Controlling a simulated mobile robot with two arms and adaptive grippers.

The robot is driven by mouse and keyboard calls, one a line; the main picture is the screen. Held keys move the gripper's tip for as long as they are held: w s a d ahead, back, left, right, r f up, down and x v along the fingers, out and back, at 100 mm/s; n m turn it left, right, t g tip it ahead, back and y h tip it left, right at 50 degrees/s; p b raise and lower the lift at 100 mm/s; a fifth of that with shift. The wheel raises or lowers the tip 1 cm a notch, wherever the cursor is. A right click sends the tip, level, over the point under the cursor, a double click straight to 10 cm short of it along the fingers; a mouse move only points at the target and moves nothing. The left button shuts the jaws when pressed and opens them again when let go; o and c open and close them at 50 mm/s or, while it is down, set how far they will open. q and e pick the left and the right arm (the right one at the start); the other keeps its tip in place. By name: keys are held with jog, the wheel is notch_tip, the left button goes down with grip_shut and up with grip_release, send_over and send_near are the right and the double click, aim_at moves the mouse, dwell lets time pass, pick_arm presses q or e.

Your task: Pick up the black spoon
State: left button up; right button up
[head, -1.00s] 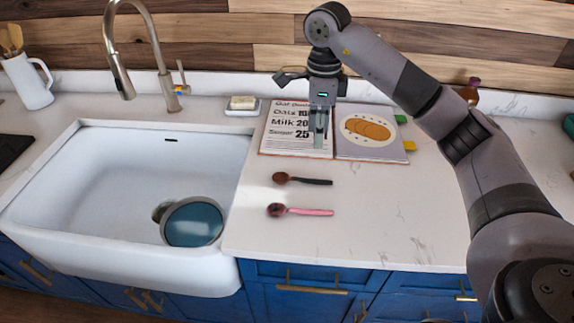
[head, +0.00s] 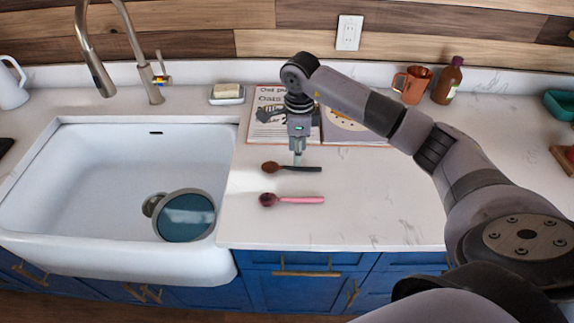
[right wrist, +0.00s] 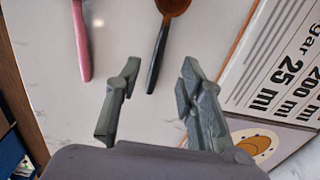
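The black spoon (head: 300,168) lies on the white counter, its brown bowl to the left and its black handle to the right. My right gripper (head: 297,160) is just above its handle in the head view. In the right wrist view the gripper (right wrist: 155,90) is open, and the spoon's handle end (right wrist: 156,62) shows just beyond the gap between the fingers, with nothing held. My left gripper is not in view.
A pink spoon (head: 300,200) lies nearer the counter's front edge. An open recipe book (head: 258,132) lies behind. The sink (head: 90,160), holding a blue-green round pan (head: 188,218), is at left. A copper mug (head: 412,84) and brown bottle (head: 449,80) stand at the back right.

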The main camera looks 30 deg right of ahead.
aim_at(296, 167)
notch_tip(296, 167, down, 4)
jog(key=shift+a+f+p, duration=0.1)
jog(key=shift+a+p, duration=0.05)
jog(key=shift+p, duration=1.1)
jog(key=shift+f, duration=0.5)
grip_shut()
